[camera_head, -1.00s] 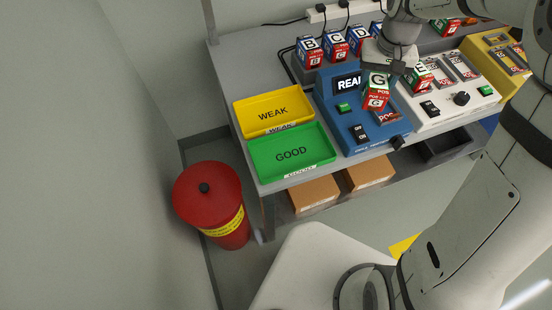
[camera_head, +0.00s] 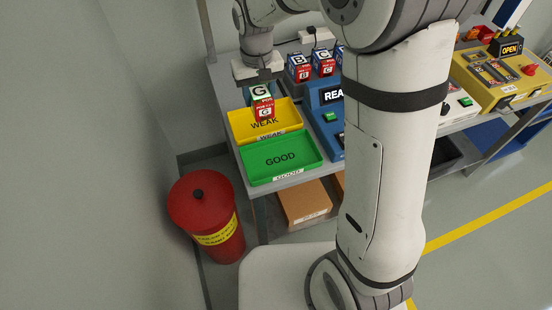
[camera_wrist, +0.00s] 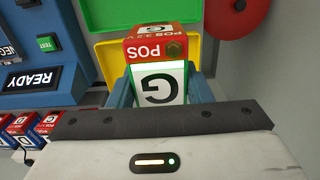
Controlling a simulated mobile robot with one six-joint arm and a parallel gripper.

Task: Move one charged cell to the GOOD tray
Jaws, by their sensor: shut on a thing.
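My gripper (camera_head: 260,78) is shut on cell G (camera_head: 262,101), a block with a white, green-edged G face and a red POS end. It hangs over the yellow WEAK tray (camera_head: 284,130). In the wrist view cell G (camera_wrist: 158,88) sits between the blue fingers, with its red end toward the trays. The green GOOD tray (camera_head: 280,159) is empty and lies in front of the WEAK tray. In the wrist view the GOOD tray (camera_wrist: 130,12) shows beyond the yellow one.
The blue tester (camera_head: 328,120) with a READY display stands right of the trays, partly hidden by my arm. A red bin (camera_head: 207,215) stands on the floor at the left.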

